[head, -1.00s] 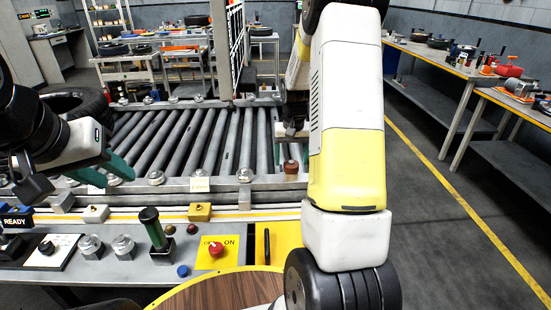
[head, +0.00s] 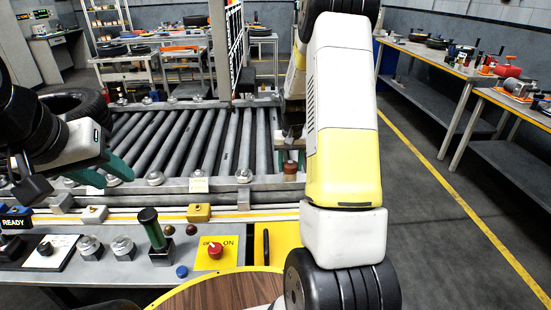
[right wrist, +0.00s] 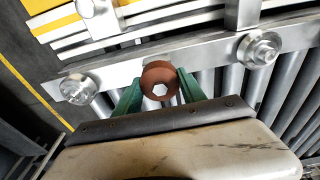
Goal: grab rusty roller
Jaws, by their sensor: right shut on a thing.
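The rusty roller (head: 290,168) is a small reddish-brown cylinder on the near metal rail of the conveyor. In the right wrist view its round end with a pale hexagonal hole (right wrist: 160,80) shows between the green fingers. My right gripper (right wrist: 158,88) is shut on the roller, one finger on each side. In the head view my right gripper (head: 292,146) is partly hidden behind my own arm, just above the roller. My left gripper (head: 108,174) is over the left part of the near rail, its teal fingers apart and empty.
The roller conveyor (head: 190,140) fills the middle, with a tyre (head: 75,104) at its left. The near control panel has a red knob (head: 215,250) and a green-handled lever (head: 155,232). Benches (head: 430,62) with parts stand at right; the floor before them is clear.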

